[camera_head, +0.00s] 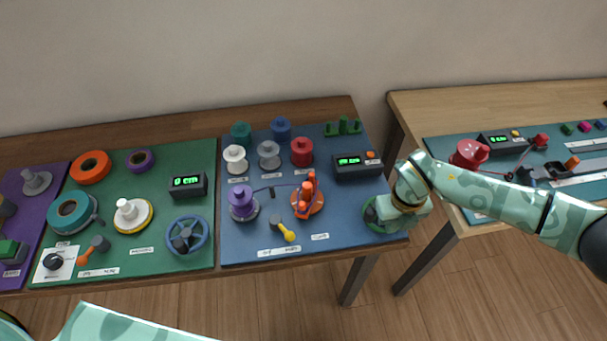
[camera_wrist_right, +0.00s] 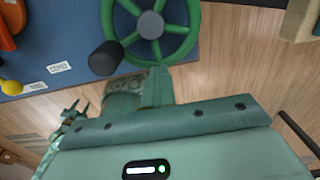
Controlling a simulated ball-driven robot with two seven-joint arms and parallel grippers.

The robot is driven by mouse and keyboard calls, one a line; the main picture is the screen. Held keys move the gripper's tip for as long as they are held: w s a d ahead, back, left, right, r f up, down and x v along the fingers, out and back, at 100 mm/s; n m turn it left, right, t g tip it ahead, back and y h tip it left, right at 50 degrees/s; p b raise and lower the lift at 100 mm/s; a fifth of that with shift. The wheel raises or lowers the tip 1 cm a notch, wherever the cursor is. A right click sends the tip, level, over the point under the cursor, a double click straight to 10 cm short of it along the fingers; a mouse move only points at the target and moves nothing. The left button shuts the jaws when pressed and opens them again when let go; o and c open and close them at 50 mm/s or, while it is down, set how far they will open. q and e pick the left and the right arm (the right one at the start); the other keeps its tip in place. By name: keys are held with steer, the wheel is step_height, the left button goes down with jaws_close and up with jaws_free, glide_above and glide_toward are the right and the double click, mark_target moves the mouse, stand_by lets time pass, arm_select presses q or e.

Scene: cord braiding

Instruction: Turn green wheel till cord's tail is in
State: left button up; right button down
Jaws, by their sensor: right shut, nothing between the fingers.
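The green wheel (camera_head: 371,221) is at the front right corner of the blue mat, partly hidden by my right gripper (camera_head: 386,207). In the right wrist view the wheel (camera_wrist_right: 193,22) has a grey hub and a dark knob (camera_wrist_right: 105,58) on its rim. My right gripper (camera_wrist_right: 157,78) is shut and empty, its fingertips at the wheel's near rim, beside the knob; contact is unclear. A thin purple cord (camera_head: 277,186) runs from the purple spool (camera_head: 242,203) to the orange braiding head (camera_head: 306,197). I cannot make out its tail. My left gripper is out of view.
A black display box (camera_head: 357,166) with an orange button stands behind the wheel. A yellow-handled lever (camera_head: 287,232) is at the mat's front. White, grey and red spools (camera_head: 301,152) stand behind the head. A gap separates this table from the right one.

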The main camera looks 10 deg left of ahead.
steer(key=c, duration=2.2)
jaws_free()
steer(key=c, duration=1.7)
jaws_free()
